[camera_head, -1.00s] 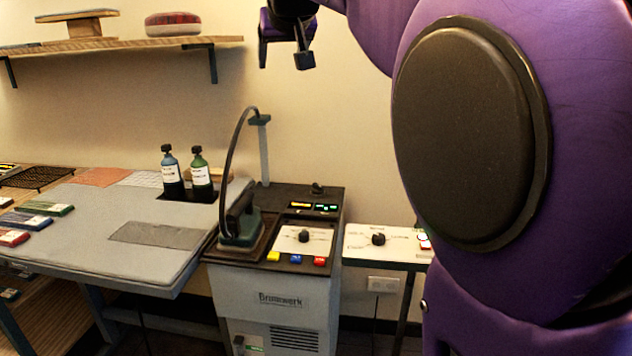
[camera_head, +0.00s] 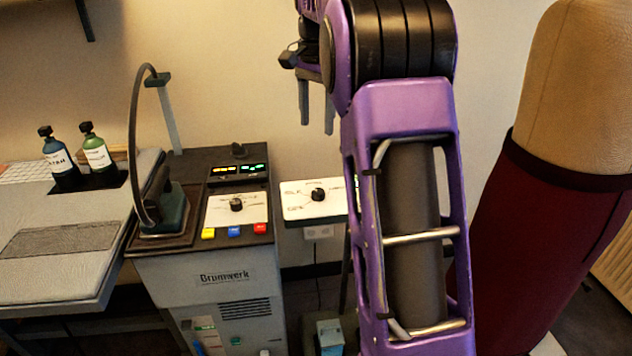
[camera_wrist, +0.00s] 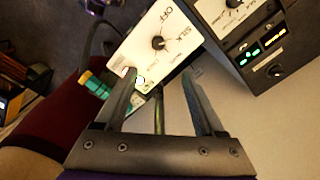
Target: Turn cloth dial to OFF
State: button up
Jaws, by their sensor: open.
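The cloth dial (camera_head: 318,195) is a black knob on a small white panel (camera_head: 300,210) right of the grey ironing station. In the wrist view, the cloth dial (camera_wrist: 158,43) sits on the white panel (camera_wrist: 135,55), with OFF and SILK readable around it; the other labels are too small to read. I cannot tell where its pointer stands. My gripper (camera_head: 316,132) is open and empty, fingers pointing down, above the panel in the head view. In the wrist view, my gripper (camera_wrist: 159,80) has its fingers spread, with the dial beyond the fingertips and apart from them.
The grey station has a similar black dial (camera_head: 236,205) and yellow, blue and red buttons. An iron (camera_head: 165,205) stands on its left side. Two bottles (camera_head: 95,150) stand farther left. A dress form (camera_head: 560,200) with a dark red skirt stands close on the right.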

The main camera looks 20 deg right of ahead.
aim_at(318, 190)
notch_tip(318, 190, down, 18)
jog(key=b, duration=0.4)
jog(key=shift+s+d+r, duration=0.1)
jog(key=shift+d+r, duration=0.05)
jog(key=shift+r, duration=0.05)
grip_shut()
